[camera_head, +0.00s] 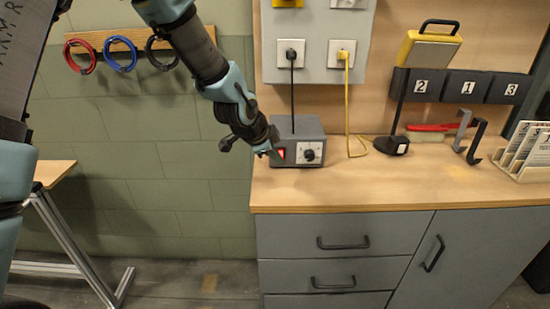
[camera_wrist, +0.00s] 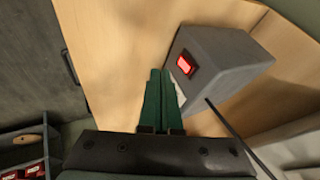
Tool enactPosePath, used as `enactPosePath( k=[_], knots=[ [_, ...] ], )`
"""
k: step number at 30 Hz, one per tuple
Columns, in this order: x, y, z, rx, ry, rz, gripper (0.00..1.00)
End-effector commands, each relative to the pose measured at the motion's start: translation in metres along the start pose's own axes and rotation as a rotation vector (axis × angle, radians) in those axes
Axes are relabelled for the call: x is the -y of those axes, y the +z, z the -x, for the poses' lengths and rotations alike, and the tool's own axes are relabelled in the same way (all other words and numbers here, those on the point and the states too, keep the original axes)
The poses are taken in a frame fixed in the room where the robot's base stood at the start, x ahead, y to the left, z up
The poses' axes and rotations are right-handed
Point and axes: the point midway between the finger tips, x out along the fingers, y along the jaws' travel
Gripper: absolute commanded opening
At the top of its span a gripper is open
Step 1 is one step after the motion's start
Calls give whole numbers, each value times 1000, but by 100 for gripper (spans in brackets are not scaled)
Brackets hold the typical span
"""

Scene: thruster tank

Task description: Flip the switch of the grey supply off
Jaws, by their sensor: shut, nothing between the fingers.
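The grey supply (camera_head: 305,127) is a box on the wooden worktop, with a white dial panel on its front and a black knob. Its red rocker switch (camera_head: 281,154) shows at the front left. In the wrist view the supply (camera_wrist: 230,50) lies at upper right, and the switch (camera_wrist: 186,65) looks bright red in a black frame. My gripper (camera_head: 273,153) is at the box's left front, close to the switch; touching cannot be told. In the wrist view my gripper (camera_wrist: 160,73) has its green fingers together, just left of the switch. The fingers hide part of the front panel.
A black cord (camera_head: 293,85) rises from behind the supply to a wall socket; a yellow cord (camera_head: 347,100) hangs to its right. A black pedestal (camera_head: 391,145), red-handled brush (camera_head: 430,133) and card rack (camera_head: 525,155) stand further right. The worktop (camera_head: 350,190) in front is clear.

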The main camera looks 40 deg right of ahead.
Motion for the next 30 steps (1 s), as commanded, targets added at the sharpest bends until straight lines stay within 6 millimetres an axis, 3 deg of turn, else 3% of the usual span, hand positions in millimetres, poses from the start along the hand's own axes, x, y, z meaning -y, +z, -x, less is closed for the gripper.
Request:
enactPosePath(
  k=[8,21,30],
  knots=[
    [2,0,27,-1,-4,-2,0],
    [6,0,88,-1,-3,2,0],
    [4,-1,100,0,0,-1,0]
  ],
)
